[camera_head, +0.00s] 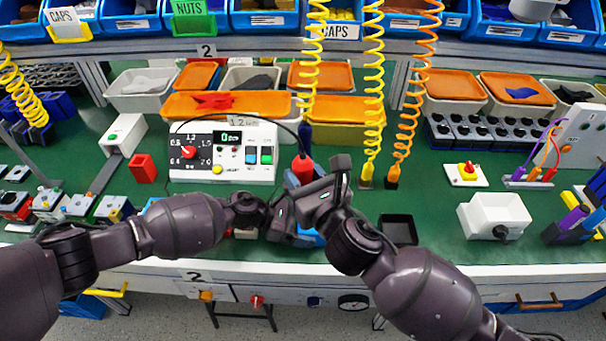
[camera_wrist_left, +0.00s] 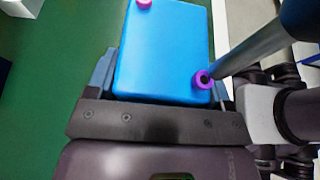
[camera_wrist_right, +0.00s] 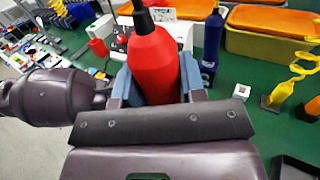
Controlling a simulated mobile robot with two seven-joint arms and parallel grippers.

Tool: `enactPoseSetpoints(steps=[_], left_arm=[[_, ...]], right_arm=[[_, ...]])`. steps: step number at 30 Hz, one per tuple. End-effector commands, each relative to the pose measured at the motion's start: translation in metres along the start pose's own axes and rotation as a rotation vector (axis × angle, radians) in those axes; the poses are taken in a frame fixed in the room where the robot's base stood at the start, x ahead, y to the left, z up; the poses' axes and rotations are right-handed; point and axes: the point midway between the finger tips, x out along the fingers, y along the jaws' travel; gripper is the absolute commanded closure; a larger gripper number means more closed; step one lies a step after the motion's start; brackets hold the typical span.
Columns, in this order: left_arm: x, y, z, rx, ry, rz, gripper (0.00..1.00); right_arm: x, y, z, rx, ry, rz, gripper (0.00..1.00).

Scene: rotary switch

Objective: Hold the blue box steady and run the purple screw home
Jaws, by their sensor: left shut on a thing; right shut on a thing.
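The blue box (camera_wrist_left: 165,50) is between the fingers of my left gripper (camera_wrist_left: 165,82), which is shut on it. A purple screw (camera_wrist_left: 203,79) sits at the box's right edge in the left wrist view, with a dark socket in its head. A second purple screw (camera_wrist_left: 144,3) shows at the top edge. My right gripper (camera_wrist_right: 155,88) is shut on a red screwdriver (camera_wrist_right: 153,65), also visible in the head view (camera_head: 303,168). A grey shaft (camera_wrist_left: 255,48) reaches the nearer screw; its tip appears at the head, but exact seating is unclear. In the head view my grippers mostly hide the box.
A blue tool (camera_wrist_right: 212,45) stands behind the red screwdriver. A white control panel (camera_head: 222,150) is behind my grippers. A small black tray (camera_head: 398,230) and a white box (camera_head: 494,216) lie to the right. Coiled hoses (camera_head: 373,90) hang nearby.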

Motion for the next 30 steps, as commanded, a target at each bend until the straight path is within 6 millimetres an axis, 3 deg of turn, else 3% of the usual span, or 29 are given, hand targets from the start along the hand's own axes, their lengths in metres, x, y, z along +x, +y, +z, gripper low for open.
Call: enactPoseSetpoints(steps=[30], left_arm=[[0.0,0.0,0.0,0.0,0.0,0.0,0.68]], right_arm=[[0.0,0.0,-0.011,0.0,-0.002,0.0,1.0]])
